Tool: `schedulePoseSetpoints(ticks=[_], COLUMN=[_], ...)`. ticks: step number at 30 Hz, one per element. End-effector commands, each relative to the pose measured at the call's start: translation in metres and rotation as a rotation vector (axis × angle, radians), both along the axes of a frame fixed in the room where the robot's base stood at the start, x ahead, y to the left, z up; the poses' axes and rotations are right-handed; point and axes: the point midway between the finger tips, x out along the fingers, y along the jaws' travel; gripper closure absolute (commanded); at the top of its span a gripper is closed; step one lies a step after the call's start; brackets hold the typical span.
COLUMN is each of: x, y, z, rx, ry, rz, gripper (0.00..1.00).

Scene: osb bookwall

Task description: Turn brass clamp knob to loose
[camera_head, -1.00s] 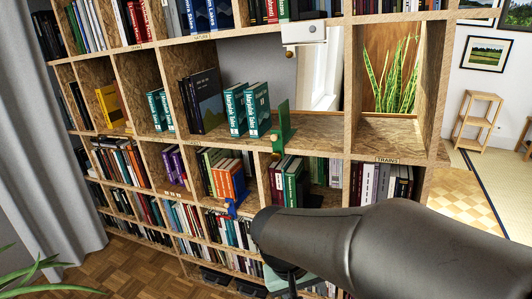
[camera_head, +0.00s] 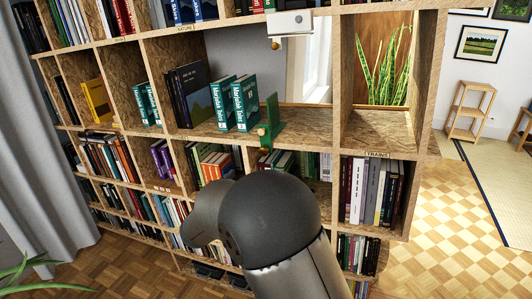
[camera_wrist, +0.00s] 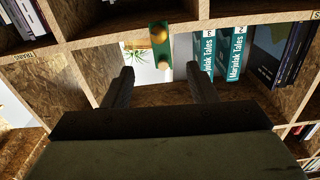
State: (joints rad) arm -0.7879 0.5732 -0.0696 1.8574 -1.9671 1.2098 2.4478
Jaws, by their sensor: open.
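The green clamp (camera_head: 271,118) stands at the shelf's front edge, right of the teal books. Its brass knob (camera_head: 262,131) faces out, and a second brass piece shows just below. In the wrist view, the green clamp (camera_wrist: 163,57) and its round brass knob (camera_wrist: 158,35) appear beyond my fingertips, roughly centred between them. My gripper (camera_wrist: 159,73) is open and empty, with both fingers apart and not visibly touching the clamp. In the head view my gripper is hidden behind my arm.
Teal books (camera_head: 222,103) stand beside the clamp. A white box (camera_head: 290,22) with a brass knob hangs from the shelf above. A plant (camera_head: 383,70) is in the compartment to the right. Wooden dividers surround the openings. The shelf right of the clamp is bare.

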Motion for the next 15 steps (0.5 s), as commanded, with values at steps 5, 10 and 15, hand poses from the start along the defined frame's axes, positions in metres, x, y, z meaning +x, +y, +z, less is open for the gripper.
schedulePoseSetpoints(ticks=[5, 10, 15], x=[0.038, 0.074, 0.106], y=[-0.014, -0.026, -0.037], z=[0.004, 0.004, 0.003], rx=[-0.002, -0.003, -0.002], ry=[0.001, 0.002, 0.001], rz=[-0.005, -0.005, -0.005], gripper=[0.48, 0.48, 0.48])
